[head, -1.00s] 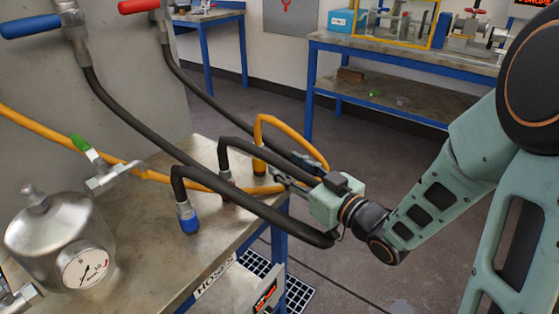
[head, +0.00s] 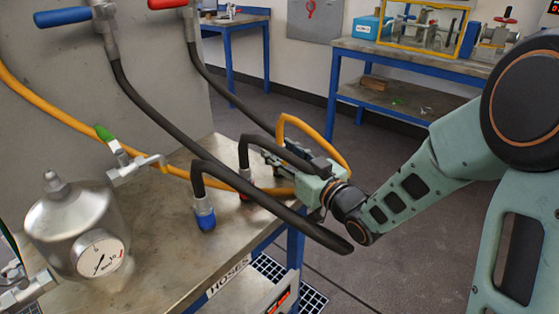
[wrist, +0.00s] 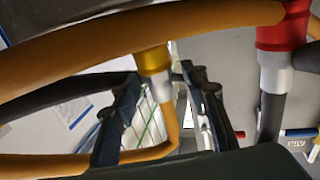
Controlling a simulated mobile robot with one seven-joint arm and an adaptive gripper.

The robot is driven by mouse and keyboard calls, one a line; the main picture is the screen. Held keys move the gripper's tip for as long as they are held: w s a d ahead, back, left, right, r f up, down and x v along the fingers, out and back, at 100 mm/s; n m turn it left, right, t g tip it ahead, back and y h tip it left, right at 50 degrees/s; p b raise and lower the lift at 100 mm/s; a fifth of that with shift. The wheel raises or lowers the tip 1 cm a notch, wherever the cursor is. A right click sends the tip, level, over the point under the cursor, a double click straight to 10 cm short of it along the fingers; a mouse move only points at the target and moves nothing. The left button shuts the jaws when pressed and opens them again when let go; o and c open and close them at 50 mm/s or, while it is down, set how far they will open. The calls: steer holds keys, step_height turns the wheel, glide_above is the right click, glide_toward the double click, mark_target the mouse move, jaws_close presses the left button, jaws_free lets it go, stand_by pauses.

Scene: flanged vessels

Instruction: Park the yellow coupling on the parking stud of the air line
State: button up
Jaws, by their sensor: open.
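The yellow coupling (wrist: 152,62) with its silver collar shows in the wrist view. It lies just beyond my gripper (wrist: 163,108), in line with the gap between the two fingers, which stand apart and empty. In the head view my gripper (head: 282,160) is over the bench's right end and hides the yellow coupling. The orange hose (head: 328,145) arches over my gripper there. The same hose crosses the top of the wrist view. I cannot make out the air line's parking stud in either view.
A red coupling (wrist: 282,30) is close on the right in the wrist view. A blue coupling (head: 204,213) stands on the bench (head: 165,240), with black hoses arching near my gripper. A green-handled valve (head: 110,140) and a gauged vessel (head: 80,235) are at left.

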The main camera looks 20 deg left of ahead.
steer(key=shift+w+a, duration=0.15)
steer(key=shift+a, duration=0.05)
jaws_close()
steer(key=shift+r, duration=0.1)
steer(key=shift+r, duration=0.15)
stand_by(0.3)
